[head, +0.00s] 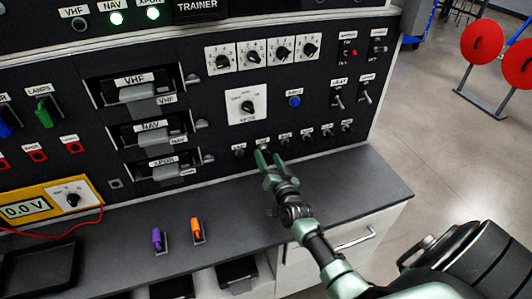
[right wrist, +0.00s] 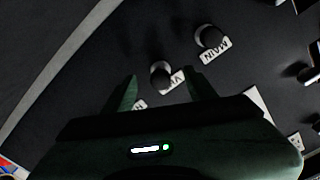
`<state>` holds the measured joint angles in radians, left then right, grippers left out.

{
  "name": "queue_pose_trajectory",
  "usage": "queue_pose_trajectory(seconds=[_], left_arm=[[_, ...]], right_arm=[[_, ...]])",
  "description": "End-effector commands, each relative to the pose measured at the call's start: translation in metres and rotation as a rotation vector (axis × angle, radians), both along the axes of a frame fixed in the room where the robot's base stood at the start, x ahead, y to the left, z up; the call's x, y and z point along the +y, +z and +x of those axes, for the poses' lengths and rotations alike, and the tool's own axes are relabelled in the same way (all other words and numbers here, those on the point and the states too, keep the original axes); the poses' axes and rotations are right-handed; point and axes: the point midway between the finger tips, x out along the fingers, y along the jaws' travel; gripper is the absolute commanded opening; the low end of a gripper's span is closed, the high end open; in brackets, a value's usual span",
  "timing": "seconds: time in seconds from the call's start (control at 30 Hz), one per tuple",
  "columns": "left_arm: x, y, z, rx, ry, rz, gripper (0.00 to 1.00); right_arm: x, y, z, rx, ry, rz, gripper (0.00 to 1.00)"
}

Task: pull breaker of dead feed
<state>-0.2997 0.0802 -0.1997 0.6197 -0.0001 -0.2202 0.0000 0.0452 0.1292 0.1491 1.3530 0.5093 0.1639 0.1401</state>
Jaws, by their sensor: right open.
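A row of small black breaker knobs runs along the bottom of the dark panel. In the right wrist view, one knob (right wrist: 210,38) is labelled MAIN. The neighbouring knob (right wrist: 160,75) has a partly hidden label starting with V and lies between the fingertips in the picture; I cannot tell if they touch it. My right gripper (head: 266,158) is open in front of the row's left part; its fingers also show in the right wrist view (right wrist: 163,86).
Below the panel is a grey ledge (head: 350,190) with a purple switch (head: 157,239) and an orange switch (head: 197,230). A yellow meter (head: 40,205) reading 0.0 V is at the left. Red discs (head: 482,42) stand on the floor at the right.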

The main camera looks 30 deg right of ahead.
Motion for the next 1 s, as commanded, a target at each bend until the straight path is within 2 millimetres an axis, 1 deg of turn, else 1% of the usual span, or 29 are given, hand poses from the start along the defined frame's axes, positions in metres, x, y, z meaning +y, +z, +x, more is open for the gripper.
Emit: queue_pose_trajectory(seconds=[0.03, 0.1, 0.6, 0.77, 1.0], left_arm=[[0.0, 0.005, 0.0, 0.0, 0.0, 0.0, 0.57], [0.0, 0.008, 0.0, 0.0, 0.0, 0.0, 0.57], [0.0, 0.027, 0.0, 0.0, -0.001, 0.0, 0.57], [0.0, 0.029, 0.0, 0.0, -0.001, 0.0, 0.57], [0.0, 0.029, 0.0, 0.0, -0.001, 0.0, 0.57]], right_arm=[[0.001, 0.002, -0.005, 0.001, 0.0, 0.0, 0.57], [0.003, 0.002, -0.01, 0.002, 0.001, 0.0, 0.57], [0.012, 0.002, -0.049, 0.001, 0.001, 0.001, 0.57], [0.014, 0.001, -0.056, 0.001, 0.0, 0.001, 0.57], [0.014, 0.001, -0.056, -0.001, 0.001, 0.001, 0.57]])
